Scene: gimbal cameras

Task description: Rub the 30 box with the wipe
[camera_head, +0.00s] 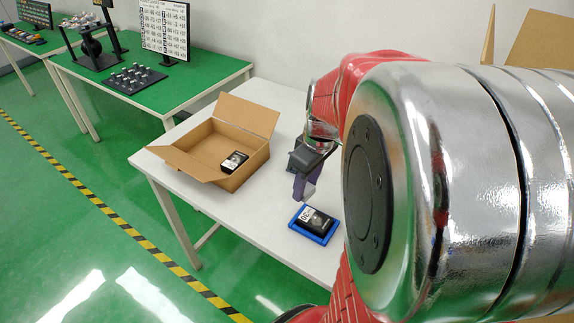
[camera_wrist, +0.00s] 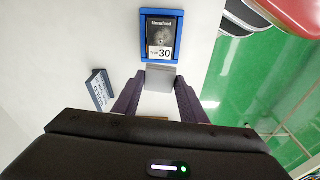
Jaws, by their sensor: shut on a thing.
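The 30 box (camera_wrist: 160,36) is a small black box with a white "30" label, lying in a blue tray (camera_wrist: 143,56) on the white table. In the head view the box (camera_head: 314,221) sits in the blue tray (camera_head: 327,240) near the table's front edge. My gripper (camera_wrist: 158,88) is shut on a grey wipe (camera_wrist: 160,78), held between its two purple fingers. In the head view my gripper (camera_head: 304,188) is just above and behind the tray. The wipe looks close to the labelled edge of the box; I cannot tell whether they touch.
An open cardboard box (camera_head: 205,178) with a black box (camera_head: 234,162) inside stands at the table's left. Green tables (camera_head: 190,85) stand beyond.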

